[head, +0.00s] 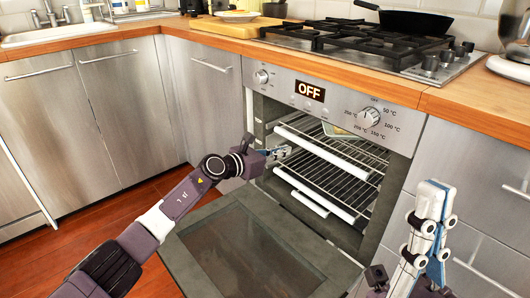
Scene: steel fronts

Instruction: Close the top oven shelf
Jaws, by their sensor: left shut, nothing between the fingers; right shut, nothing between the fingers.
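The oven (335,95) stands open, its door (250,250) folded down. The top oven shelf (352,152) is a wire rack with a white front bar (318,150), and it appears pulled partly forward. A second rack (335,180) with its own white front bar (312,189) sits below it, also forward. My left gripper (286,151) is shut and empty at the left end of the racks, close to the top shelf's front bar; I cannot tell if it touches. My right gripper (440,188) is shut and empty, pointing up at the right, apart from the racks.
A light item (338,131) lies at the back of the oven. A white handle (310,204) shows below the lower rack. The hob (375,45) with a black pan (405,18) is above. Steel cabinets flank the oven. The lowered door takes up the floor space in front.

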